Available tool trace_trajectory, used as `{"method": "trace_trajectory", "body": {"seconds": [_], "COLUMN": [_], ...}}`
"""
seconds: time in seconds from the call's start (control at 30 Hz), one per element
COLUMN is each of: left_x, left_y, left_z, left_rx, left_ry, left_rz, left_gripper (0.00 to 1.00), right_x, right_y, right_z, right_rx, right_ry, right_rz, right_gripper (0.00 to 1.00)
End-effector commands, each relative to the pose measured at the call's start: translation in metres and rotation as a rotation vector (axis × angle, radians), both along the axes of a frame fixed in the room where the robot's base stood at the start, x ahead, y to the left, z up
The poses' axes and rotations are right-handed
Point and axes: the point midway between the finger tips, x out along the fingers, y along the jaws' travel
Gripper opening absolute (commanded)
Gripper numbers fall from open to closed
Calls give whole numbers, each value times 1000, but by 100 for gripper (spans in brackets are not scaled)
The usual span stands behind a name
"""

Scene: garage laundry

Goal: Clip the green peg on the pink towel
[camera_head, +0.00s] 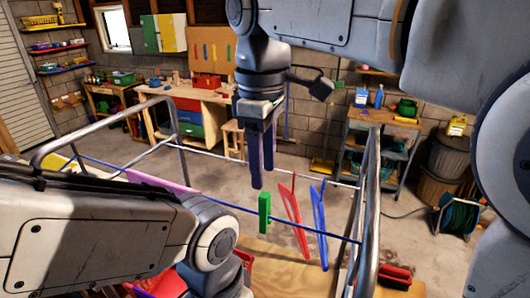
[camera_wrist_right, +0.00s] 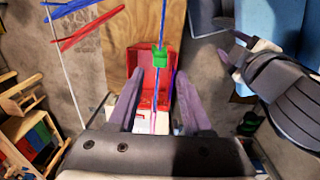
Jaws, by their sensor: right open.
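The green peg (camera_head: 265,213) hangs upright on the blue line (camera_head: 338,236), left of the red hanger. My right gripper (camera_head: 257,182) points down just above and left of the peg, open and empty. In the right wrist view the peg (camera_wrist_right: 159,56) shows just beyond the gap between the open fingertips (camera_wrist_right: 160,82), apart from them. The pink towel (camera_head: 162,182) hangs over the line further left; my left arm hides its lower part.
A red hanger (camera_head: 292,217) and a blue hanger (camera_head: 319,225) hang close to the peg's right. Metal rack rails (camera_head: 366,215) stand at both sides. A red crate (camera_wrist_right: 144,62) lies below the line. A workbench (camera_head: 205,112) stands behind; the floor between is mostly clear.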

Motion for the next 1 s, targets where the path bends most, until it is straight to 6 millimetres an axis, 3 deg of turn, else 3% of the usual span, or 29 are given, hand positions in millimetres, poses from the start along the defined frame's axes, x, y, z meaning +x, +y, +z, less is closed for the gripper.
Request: {"method": "trace_trajectory", "body": {"seconds": [0.03,0.2,0.5,1.0], "left_x": [0,0,0,0], "left_y": [0,0,0,0], "left_z": [-14,-34,-55,-62], "left_rx": [0,-1,-1,-1], "left_ry": [0,-1,-1,-1], "left_rz": [0,-2,-4,-5], "left_gripper": [53,53,53,53], "right_x": [0,1,2,3], "right_y": [0,-1,-3,-3], "right_z": [-14,-33,-63,-75], "right_rx": [0,1,0,1], "right_ry": [0,0,0,-1], "right_rz": [-1,-2,-5,-5], "right_gripper": [50,50,50,50]}}
